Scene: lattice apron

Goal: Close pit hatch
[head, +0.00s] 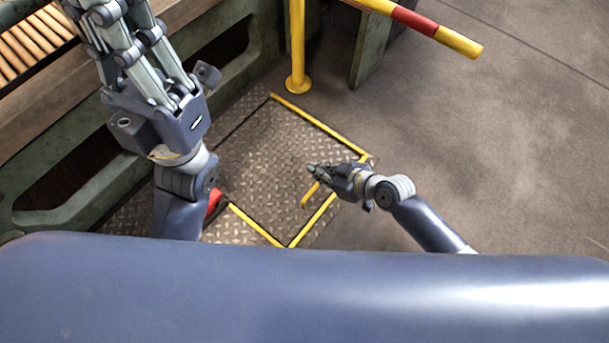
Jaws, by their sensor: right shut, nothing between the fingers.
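The pit hatch (262,150) is a worn diamond-plate panel with yellow strips along its edges, in the middle of the head view. It looks about flat with the floor; I cannot tell whether it sits fully flush. A yellow bar handle (309,196) is on its near right part. My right gripper (315,170) is shut and empty over the hatch's right side, just beyond the handle; contact is unclear. My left gripper (120,35) is raised at the upper left, close to the camera, with its fingers pointing up the picture. Its fingertips are not clearly seen.
A yellow post (297,50) stands on the floor beyond the hatch. A red and yellow barrier bar (420,22) reaches across the top right. A green metal frame (75,195) runs along the left. Concrete floor (510,140) on the right is clear.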

